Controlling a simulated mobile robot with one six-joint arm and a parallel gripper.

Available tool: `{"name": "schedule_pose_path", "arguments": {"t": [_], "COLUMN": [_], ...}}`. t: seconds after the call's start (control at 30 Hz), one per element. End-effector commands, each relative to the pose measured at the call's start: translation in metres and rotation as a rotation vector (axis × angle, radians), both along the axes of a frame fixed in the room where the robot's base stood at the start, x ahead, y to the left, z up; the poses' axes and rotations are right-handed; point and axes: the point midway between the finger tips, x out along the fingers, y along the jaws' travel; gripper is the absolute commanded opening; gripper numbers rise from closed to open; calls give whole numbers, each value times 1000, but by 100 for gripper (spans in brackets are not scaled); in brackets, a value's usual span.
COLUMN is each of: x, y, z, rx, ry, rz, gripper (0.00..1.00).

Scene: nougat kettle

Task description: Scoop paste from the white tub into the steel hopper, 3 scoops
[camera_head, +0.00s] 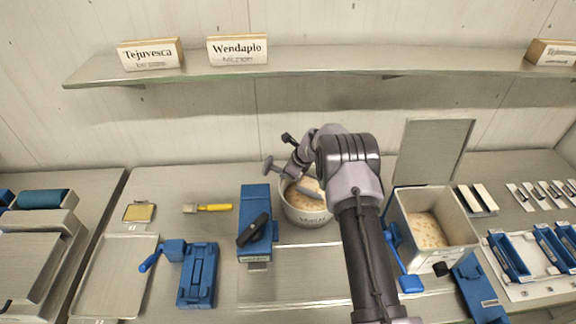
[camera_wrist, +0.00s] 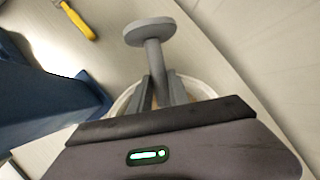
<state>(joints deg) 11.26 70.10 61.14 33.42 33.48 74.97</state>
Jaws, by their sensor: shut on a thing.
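A round white tub (camera_head: 307,218) with a printed label stands near the middle of the bench, with beige paste (camera_head: 304,194) in it. A square box with a raised lid, seemingly the steel hopper (camera_head: 456,244), stands to its right and holds pale, speckled paste (camera_head: 427,230). My gripper (camera_head: 294,168) is over the tub, shut on a grey tool with a round disc end (camera_head: 268,165). In the wrist view the tool's shaft (camera_wrist: 153,55) runs between my fingers (camera_wrist: 160,92), with the tub's rim behind. The tool's lower end is hidden.
A blue device with a black lever (camera_head: 256,222) stands close left of the tub. A yellow-handled brush (camera_head: 208,208) and a metal tray (camera_head: 115,275) lie further left. A blue scraper (camera_head: 408,282) is at the hopper's left side. A shelf (camera_head: 330,62) runs above the bench.

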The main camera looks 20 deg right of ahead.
Motion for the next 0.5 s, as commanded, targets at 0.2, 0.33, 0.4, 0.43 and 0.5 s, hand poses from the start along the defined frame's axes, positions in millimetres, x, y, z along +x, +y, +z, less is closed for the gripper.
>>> {"name": "schedule_pose_path", "arguments": {"t": [0.2,0.33,0.4,0.43,0.5], "x": [6,11,12,13,13], "y": [8,13,14,15,16], "z": [27,42,50,53,62], "rx": [-31,-54,-62,-65,-72], "ry": [25,44,51,54,61], "rz": [3,3,3,2,2], "gripper": [0,0,0,0,0]}}
